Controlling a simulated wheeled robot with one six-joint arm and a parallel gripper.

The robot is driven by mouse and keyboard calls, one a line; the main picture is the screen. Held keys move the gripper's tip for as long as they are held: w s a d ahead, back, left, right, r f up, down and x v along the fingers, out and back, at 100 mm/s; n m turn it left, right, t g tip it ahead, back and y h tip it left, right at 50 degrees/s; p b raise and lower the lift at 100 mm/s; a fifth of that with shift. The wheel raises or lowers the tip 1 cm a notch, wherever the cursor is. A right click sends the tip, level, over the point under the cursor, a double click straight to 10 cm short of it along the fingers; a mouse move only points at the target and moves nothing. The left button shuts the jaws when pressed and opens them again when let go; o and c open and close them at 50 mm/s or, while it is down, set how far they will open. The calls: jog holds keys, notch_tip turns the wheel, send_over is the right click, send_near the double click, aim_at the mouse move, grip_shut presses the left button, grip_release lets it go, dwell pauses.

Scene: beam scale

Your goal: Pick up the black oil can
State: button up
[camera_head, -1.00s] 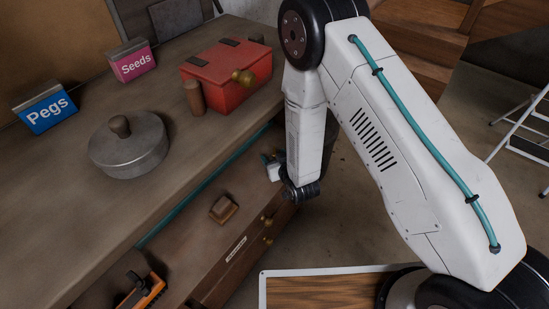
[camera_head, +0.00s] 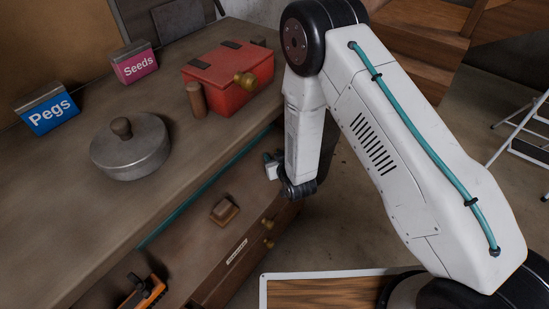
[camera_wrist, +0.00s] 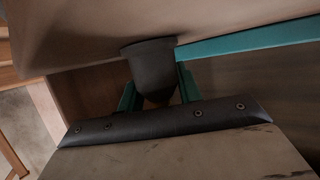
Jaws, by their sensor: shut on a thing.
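In the wrist view a dark, tapered thing (camera_wrist: 151,66), which looks like the black oil can, stands between the two teal fingers of my gripper (camera_wrist: 157,88). The fingers are shut on it, one at each side. Its lower part is partly hidden by the dark edge of my wrist. In the head view, the can cannot be made out; my arm covers that spot, and only a small white and teal part of my wrist end shows by the shelf.
A workbench holds a grey lidded pot (camera_head: 130,149), a red box (camera_head: 228,80), a wooden peg (camera_head: 196,99), and Pegs (camera_head: 48,108) and Seeds (camera_head: 135,63) boxes. Below are a wooden block (camera_head: 224,211) and an orange tool (camera_head: 146,292). A teal strip (camera_head: 205,186) runs under the bench top.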

jog(key=shift+r, duration=0.65)
notch_tip(320, 180, up, 2)
jog(key=shift+r, duration=0.1)
jog(key=s+d+r, duration=0.1)
jog(key=s+d, duration=0.3)
jog(key=s, duration=1.1)
jog(key=shift+s+d+r, duration=0.15)
jog(key=shift+s+r, duration=0.05)
jog(key=shift+s, duration=0.05)
